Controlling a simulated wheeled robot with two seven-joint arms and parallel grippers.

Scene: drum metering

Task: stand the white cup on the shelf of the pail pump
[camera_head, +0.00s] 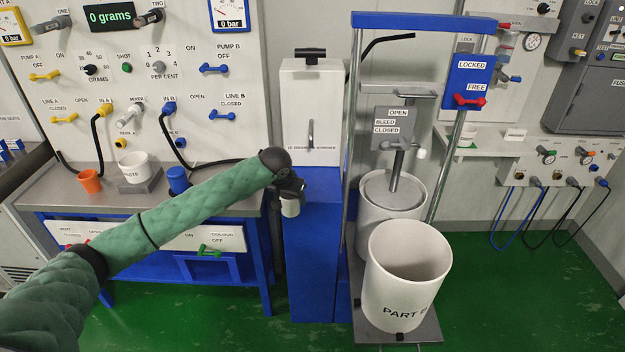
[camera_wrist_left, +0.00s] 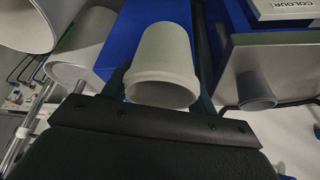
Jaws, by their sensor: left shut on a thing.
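The white cup (camera_head: 290,207) is held in my left gripper (camera_head: 289,190), in front of a blue pedestal. In the left wrist view the cup (camera_wrist_left: 163,60) sits between the two dark fingers, its rim towards the camera. The pail pump (camera_head: 420,22) stands right of the gripper, with a blue top beam, steel posts and two white pails. A grey plate (camera_head: 402,94) and a white ledge (camera_head: 455,146) show at or beside its posts; I cannot tell which is its shelf. The cup is apart from both. My right gripper is not in view.
The front pail (camera_head: 407,270) is open-topped. A blue pedestal (camera_head: 313,245) with a white box (camera_head: 312,105) stands between bench and pump. An orange cup (camera_head: 90,181), a white tub (camera_head: 134,167) and a blue cup (camera_head: 178,180) stand on the bench. Hoses hang nearby.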

